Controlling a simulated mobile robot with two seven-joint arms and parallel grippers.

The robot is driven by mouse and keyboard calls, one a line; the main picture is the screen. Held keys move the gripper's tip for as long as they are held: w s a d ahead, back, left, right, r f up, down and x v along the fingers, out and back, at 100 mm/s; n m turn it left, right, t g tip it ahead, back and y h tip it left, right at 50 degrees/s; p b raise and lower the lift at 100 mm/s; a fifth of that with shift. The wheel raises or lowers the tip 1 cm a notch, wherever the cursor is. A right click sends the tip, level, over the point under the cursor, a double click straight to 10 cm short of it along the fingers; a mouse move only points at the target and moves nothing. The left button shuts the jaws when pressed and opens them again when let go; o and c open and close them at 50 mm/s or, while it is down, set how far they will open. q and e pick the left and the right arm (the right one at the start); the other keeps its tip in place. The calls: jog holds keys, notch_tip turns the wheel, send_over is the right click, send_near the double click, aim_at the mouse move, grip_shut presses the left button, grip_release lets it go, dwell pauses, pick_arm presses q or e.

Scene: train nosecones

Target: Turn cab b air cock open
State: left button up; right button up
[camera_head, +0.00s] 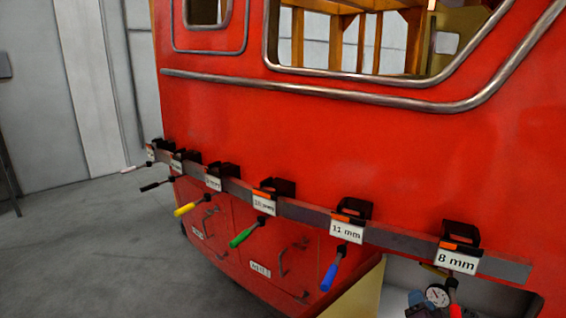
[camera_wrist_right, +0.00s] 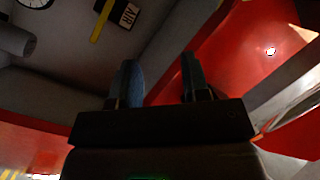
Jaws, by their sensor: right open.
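In the right wrist view a yellow lever (camera_wrist_right: 103,20) lies beside a black and white AIR label (camera_wrist_right: 129,13) on a dark grey panel. I take this lever for the air cock handle; its valve body is not clear. My right gripper (camera_wrist_right: 158,78) is open with nothing between its fingers, below and apart from the lever in that picture. In the head view my right gripper (camera_head: 419,303) shows only in part at the bottom right, near a round gauge (camera_head: 437,295). The head view does not show the lever clearly. My left gripper is not in view.
A metal rail (camera_head: 393,238) crosses the red nose (camera_head: 320,140). Drivers hang from its black clips, among them a blue one (camera_head: 329,277) and a red one (camera_head: 455,310) close to my right gripper. The gauge also shows in the wrist view (camera_wrist_right: 36,3). Grey floor (camera_head: 70,240) at left is clear.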

jog(key=s+a+f+n+g+y, duration=0.1)
jog(key=s+a+f+n, duration=0.3)
jog(key=s, duration=0.5)
jog(key=s+a+f+n+g+y+b, duration=0.1)
jog(key=s+a+f+n+g+y, duration=0.1)
jog(key=s, duration=0.7)
jog(key=s+a+f+n+g+y+b, duration=0.1)
jog(key=s+a+f+n+g+y, duration=0.1)
jog(key=s+a+f+n, duration=0.4)
jog(key=s+n, duration=0.1)
jog(key=s, duration=0.2)
jog(key=shift+s+a+f+g, duration=0.25)
jog(key=shift+s+f+g, duration=0.05)
jog(key=shift+f+g, duration=0.1)
